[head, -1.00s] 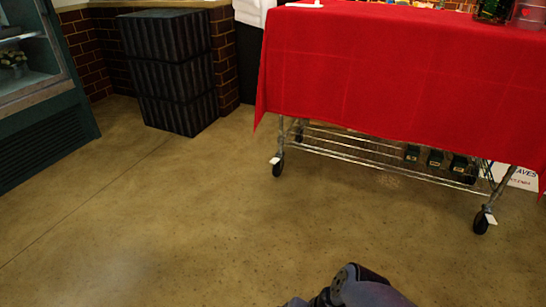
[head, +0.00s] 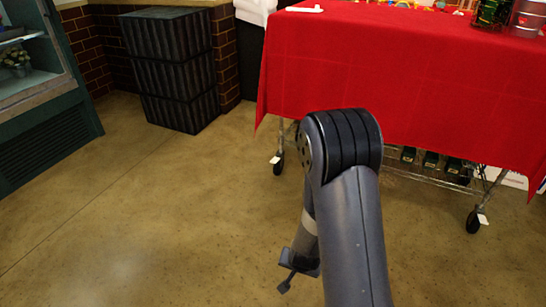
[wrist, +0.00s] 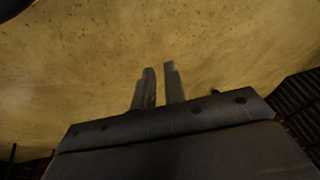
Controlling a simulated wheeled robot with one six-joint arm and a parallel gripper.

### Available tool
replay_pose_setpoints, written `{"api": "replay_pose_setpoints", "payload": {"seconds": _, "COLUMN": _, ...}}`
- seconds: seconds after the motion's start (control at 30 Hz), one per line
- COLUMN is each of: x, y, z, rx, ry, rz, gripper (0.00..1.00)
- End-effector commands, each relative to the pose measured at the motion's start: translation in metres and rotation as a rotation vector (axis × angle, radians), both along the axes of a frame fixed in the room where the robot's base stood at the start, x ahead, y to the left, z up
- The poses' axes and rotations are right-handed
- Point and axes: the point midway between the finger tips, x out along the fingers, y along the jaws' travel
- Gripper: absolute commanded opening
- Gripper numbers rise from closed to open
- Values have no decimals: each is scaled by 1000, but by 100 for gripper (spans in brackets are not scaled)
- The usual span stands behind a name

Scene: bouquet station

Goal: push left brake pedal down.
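The cart under the red cloth (head: 400,70) stands on casters. A small white brake pedal (head: 275,160) sticks out at its left front caster (head: 278,167). A similar white pedal (head: 482,219) is at the right front caster. My gripper (head: 283,287) points down over bare floor, in front of the left pedal and apart from it. In the wrist view my gripper (wrist: 160,78) shows two fingers with a narrow gap between them, floor visible through it, and nothing held. No pedal can be made out in the wrist view.
Dark stacked crates (head: 172,70) stand against the brick wall at the back left. A green display case (head: 40,95) is at the left edge. The cart's lower wire shelf (head: 400,174) holds dark items. The floor left of my arm is clear.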

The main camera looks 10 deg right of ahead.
Motion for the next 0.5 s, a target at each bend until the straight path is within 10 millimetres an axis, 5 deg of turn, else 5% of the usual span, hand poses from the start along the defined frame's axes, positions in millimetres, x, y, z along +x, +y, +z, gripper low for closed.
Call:
{"api": "replay_pose_setpoints", "payload": {"seconds": 0.13, "x": 15, "y": -6, "z": -31, "rx": -73, "ry": -49, "rz": 16, "gripper": 0}}
{"api": "replay_pose_setpoints", "payload": {"seconds": 0.5, "x": 26, "y": -15, "z": -95, "rx": -197, "ry": -178, "rz": 70, "gripper": 0}}
